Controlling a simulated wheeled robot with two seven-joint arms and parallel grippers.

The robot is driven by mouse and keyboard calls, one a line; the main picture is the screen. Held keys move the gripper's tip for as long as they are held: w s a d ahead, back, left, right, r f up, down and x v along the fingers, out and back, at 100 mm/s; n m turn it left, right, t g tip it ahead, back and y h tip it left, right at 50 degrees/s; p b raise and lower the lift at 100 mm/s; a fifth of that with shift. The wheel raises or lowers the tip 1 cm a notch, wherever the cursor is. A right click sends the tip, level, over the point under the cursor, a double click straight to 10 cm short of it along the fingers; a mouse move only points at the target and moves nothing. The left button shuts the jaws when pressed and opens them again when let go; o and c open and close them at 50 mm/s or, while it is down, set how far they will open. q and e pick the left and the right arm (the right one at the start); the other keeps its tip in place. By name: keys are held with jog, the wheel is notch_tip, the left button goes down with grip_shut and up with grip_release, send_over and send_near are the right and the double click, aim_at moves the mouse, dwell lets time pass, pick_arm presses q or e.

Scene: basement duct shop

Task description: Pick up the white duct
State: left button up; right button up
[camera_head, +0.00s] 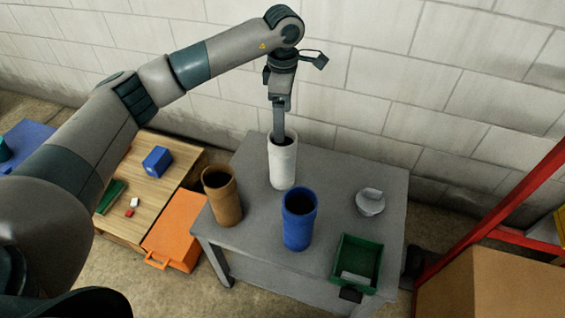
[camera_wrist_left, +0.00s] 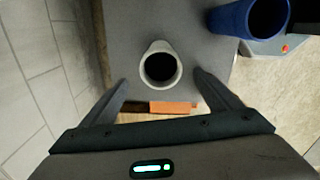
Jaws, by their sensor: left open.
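The white duct (camera_head: 283,168) stands upright on the grey table (camera_head: 340,190), near its back edge by the wall. In the left wrist view the duct's round open top (camera_wrist_left: 160,46) lies between the fingers, with a gap on both sides. My left gripper (camera_head: 280,134) points down at the duct's top, its fingers overlapping the rim in the head view. It is open and empty in the left wrist view (camera_wrist_left: 160,82). How far the fingertips reach down beside the duct is hard to tell. My right gripper is not in view.
A brown duct (camera_head: 222,200) and a blue duct (camera_head: 298,225) stand in front of the white one. A grey round part (camera_head: 370,203) and a green tray (camera_head: 341,249) lie to the right. An orange box (camera_head: 174,230) stands left of the table. The block wall is close behind.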

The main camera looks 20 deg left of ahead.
aim_at(283, 145)
pick_arm(q)
notch_tip(283, 145, down, 11)
jog(key=shift+r+p, duration=0.2)
jog(key=shift+p, duration=0.4)
jog(key=shift+f, duration=0.45)
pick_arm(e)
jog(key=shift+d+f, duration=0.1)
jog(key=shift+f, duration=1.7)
pick_arm(q)
jog(key=shift+s+f, duration=0.1)
jog(key=shift+f, duration=0.45)
notch_tip(283, 145, down, 3)
jog(key=shift+f+p, duration=0.1)
jog(key=shift+p, duration=0.4)
jog(key=shift+f, duration=0.45)
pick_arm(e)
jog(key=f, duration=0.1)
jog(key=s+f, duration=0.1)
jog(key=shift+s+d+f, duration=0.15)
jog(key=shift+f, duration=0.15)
pick_arm(q)
jog(key=c, duration=1.4)
